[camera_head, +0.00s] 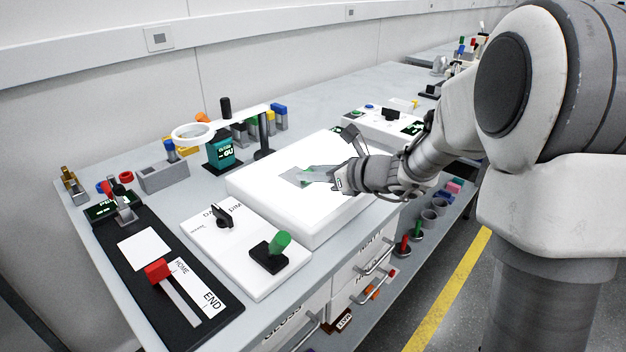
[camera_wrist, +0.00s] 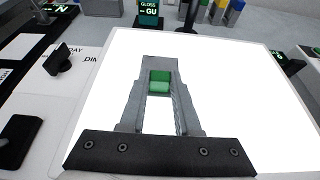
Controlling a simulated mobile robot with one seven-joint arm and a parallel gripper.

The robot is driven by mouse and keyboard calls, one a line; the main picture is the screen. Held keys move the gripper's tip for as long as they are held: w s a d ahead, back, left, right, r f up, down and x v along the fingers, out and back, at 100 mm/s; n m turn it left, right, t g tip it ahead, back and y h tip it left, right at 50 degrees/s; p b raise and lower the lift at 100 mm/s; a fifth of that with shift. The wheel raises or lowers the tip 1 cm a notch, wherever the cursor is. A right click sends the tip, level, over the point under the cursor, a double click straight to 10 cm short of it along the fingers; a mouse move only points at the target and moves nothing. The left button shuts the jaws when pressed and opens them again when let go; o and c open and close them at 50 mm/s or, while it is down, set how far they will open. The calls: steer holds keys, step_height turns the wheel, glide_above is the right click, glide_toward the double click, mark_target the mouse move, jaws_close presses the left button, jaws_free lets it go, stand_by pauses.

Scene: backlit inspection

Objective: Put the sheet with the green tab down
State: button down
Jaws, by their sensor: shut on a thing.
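My gripper (camera_wrist: 160,84) is shut on the green tab (camera_wrist: 159,77), which sits between its two grey fingers in the wrist view. In the head view my gripper (camera_head: 318,175) reaches in from the right, low over the bright white light panel (camera_head: 265,192). A bit of green shows at its fingertips there. The sheet itself cannot be clearly told from the glowing panel or the grey fingers. I cannot tell whether it touches the panel. The panel's lit top (camera_wrist: 230,90) fills the middle of the wrist view and looks otherwise bare.
A white control plate with a black knob (camera_head: 224,215) and green-handled lever (camera_head: 278,244) lies left of the panel. A black slider board with a red handle (camera_head: 157,271) is farther left. A ring magnifier (camera_head: 194,133) and small display (camera_head: 222,150) stand behind.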

steer(key=shift+f, duration=0.2)
steer(key=c, duration=0.6)
jaws_free()
steer(key=shift+f, duration=0.1)
